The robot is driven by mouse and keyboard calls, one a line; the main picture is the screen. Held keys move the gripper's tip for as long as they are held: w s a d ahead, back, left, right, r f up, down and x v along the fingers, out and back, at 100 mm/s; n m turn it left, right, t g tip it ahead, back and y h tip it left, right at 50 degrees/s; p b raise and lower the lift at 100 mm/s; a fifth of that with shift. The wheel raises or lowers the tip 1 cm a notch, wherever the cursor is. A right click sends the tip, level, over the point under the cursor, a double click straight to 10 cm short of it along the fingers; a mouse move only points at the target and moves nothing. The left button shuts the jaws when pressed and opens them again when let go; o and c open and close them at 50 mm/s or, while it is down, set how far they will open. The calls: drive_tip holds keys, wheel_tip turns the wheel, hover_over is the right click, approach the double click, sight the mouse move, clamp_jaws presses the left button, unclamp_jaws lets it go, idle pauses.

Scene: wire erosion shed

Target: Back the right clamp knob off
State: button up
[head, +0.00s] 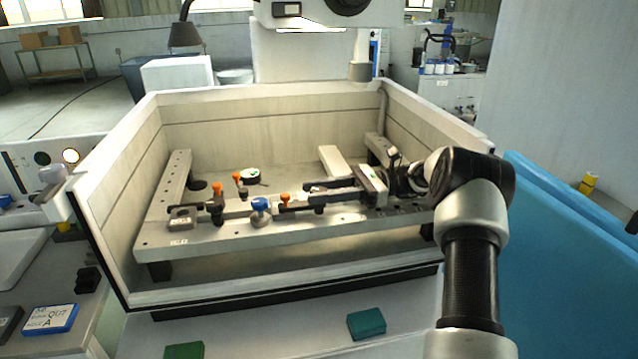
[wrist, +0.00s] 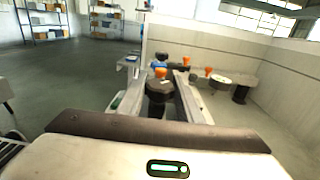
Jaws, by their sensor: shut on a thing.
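My gripper (head: 318,190) reaches into the tank from the right, its fingers pointing left, low over the fixture plate (head: 205,238). In the wrist view my gripper (wrist: 160,88) has its two fingers on either side of a dark, faceted knob (wrist: 156,92), the right clamp knob, and is shut on it. In the head view the fingers largely hide this knob; a dark part (head: 319,209) shows below them. An orange-topped pin (head: 285,198) stands just left of the fingertips, and it shows beyond the knob in the wrist view (wrist: 161,72).
A blue knob (head: 261,205) and further orange-topped pins (head: 217,188) stand left along the plate. A round gauge (head: 250,175) lies behind them. Tank walls (head: 100,205) enclose the plate. A pale block (head: 335,162) lies behind my gripper.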

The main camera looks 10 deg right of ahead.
sight(319, 190)
drive_tip(key=shift+n+g, duration=0.6)
drive_tip(key=shift+g, duration=0.4)
drive_tip(key=shift+n+g+p, duration=0.3)
drive_tip(key=shift+g+p, duration=0.05)
drive_tip(key=shift+g, duration=0.05)
drive_tip(key=o, duration=1)
drive_tip(key=shift+o, duration=0.2)
wheel_tip(319, 190, up, 10)
drive_tip(key=shift+r+p, duration=0.1)
drive_tip(key=shift+p, duration=0.65)
